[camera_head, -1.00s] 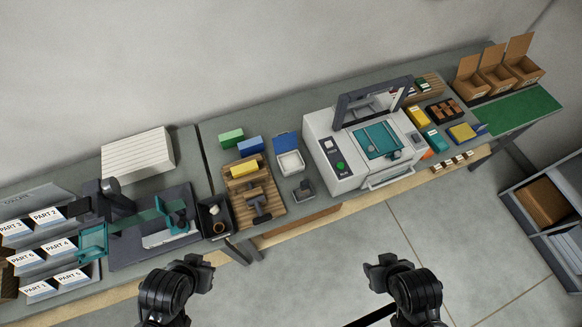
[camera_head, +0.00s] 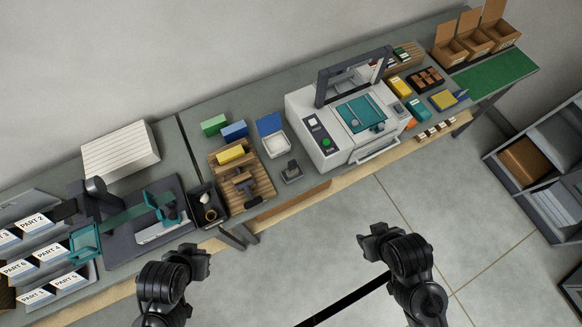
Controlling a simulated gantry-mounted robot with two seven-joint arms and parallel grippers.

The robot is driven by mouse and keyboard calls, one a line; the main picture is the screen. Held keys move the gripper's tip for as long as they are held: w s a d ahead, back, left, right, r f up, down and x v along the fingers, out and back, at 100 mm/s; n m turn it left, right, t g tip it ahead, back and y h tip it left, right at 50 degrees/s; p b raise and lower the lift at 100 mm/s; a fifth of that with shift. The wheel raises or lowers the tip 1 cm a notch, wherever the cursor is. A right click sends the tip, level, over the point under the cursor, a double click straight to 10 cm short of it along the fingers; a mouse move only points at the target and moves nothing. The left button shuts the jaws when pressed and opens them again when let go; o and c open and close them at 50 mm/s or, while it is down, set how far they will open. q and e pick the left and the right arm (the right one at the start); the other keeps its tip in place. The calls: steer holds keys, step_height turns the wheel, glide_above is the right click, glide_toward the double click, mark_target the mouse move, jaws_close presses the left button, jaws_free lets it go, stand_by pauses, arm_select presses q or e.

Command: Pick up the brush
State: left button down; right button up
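No thing in the head view is clearly a brush. A dark brown T-shaped tool (camera_head: 241,178) and another dark tool (camera_head: 251,193) lie on a slatted wooden tray (camera_head: 262,207) at the bench's middle; either may be the brush, but they are too small to tell. A yellow block (camera_head: 230,154) lies on the same tray. My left gripper (camera_head: 205,263) is in front of the bench, lower left of the tray, apart from everything. My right gripper (camera_head: 366,242) is over the floor, right of the tray, touching nothing. Whether their fingers are apart is too small to tell.
A white machine (camera_head: 302,119) with a raised dark frame stands right of the tray. A black bin (camera_head: 203,190) stands just left of it. Green (camera_head: 214,125) and blue (camera_head: 234,130) blocks lie behind. A grey shelf (camera_head: 505,165) stands at far right. The floor in front is clear.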

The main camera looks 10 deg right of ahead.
arm_select(q)
steer(key=c, duration=1.8)
jaws_free()
steer(key=shift+c, duration=0.2)
steer(key=o, duration=0.9)
steer(key=shift+o, duration=0.2)
